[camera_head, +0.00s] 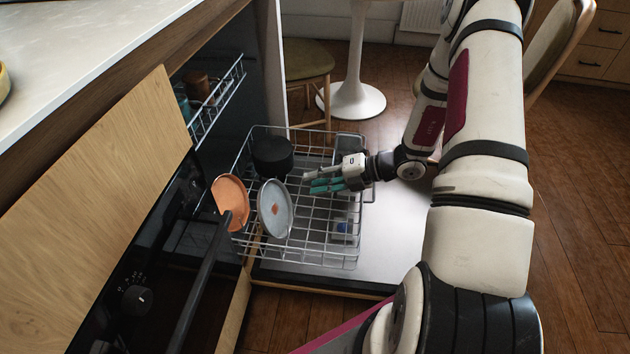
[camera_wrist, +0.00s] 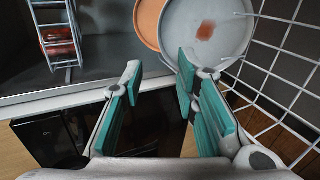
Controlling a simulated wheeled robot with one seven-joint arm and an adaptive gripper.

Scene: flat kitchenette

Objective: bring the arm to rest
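My gripper (camera_head: 326,184) is over the right part of the dishwasher's pulled-out lower rack (camera_head: 330,262), its teal fingers pointing left. In the wrist view my gripper (camera_wrist: 160,90) has its two teal fingers apart with nothing between them. A grey plate (camera_head: 274,209) with a reddish spot stands tilted in the rack, left of the fingers. It also shows in the wrist view (camera_wrist: 235,42), just beyond the right fingertip; whether they touch I cannot tell. My arm reaches in from the right side.
An orange plate (camera_head: 230,199) stands beside the grey one, and a black pot (camera_head: 272,156) is behind them. The upper rack (camera_head: 222,98) holds cups. The open dishwasher door (camera_head: 385,255) lies under the rack. A stool (camera_head: 307,62) and a white table foot (camera_head: 352,100) stand behind.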

